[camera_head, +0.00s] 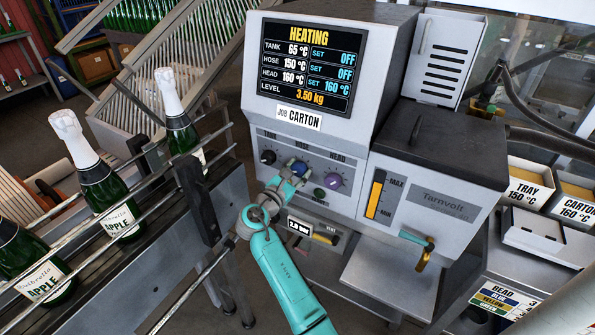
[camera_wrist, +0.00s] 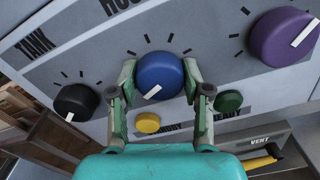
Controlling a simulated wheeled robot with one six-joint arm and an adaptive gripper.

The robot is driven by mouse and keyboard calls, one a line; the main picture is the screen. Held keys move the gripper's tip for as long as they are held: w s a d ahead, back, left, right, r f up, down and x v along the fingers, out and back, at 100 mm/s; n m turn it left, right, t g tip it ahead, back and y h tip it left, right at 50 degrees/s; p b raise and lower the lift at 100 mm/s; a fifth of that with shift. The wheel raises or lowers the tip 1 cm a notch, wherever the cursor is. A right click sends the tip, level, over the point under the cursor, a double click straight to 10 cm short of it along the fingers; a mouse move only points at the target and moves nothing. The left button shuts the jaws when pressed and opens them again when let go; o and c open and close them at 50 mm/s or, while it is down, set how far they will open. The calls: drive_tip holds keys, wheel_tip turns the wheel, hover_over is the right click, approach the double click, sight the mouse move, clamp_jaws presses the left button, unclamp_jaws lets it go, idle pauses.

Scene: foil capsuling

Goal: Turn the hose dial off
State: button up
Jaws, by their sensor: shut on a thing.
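The blue hose dial (camera_wrist: 160,78) sits in the middle of the panel under the label HOSE. Its white pointer mark is turned to the lower left. My gripper (camera_wrist: 158,82) has one finger on each side of the dial and is shut on it. In the head view my gripper (camera_head: 291,175) covers part of the dial. The display (camera_head: 308,66) reads HEATING, with tank 65 °C set OFF, hose 150 °C set OFF, and head 160 °C set 160 °C.
The black tank dial (camera_wrist: 76,102) is at the left and the purple head dial (camera_wrist: 282,37) at the right. A yellow button (camera_wrist: 148,123) and a green button (camera_wrist: 228,101) are below. Bottles (camera_head: 97,180) stand on a railed conveyor left of my arm.

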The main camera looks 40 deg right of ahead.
drive_tip(key=shift+f+n, duration=0.1)
drive_tip(key=shift+n, duration=0.5)
drive_tip(key=o, duration=1.2)
drive_tip(key=shift+c, duration=0.2)
drive_tip(key=v, duration=1.2)
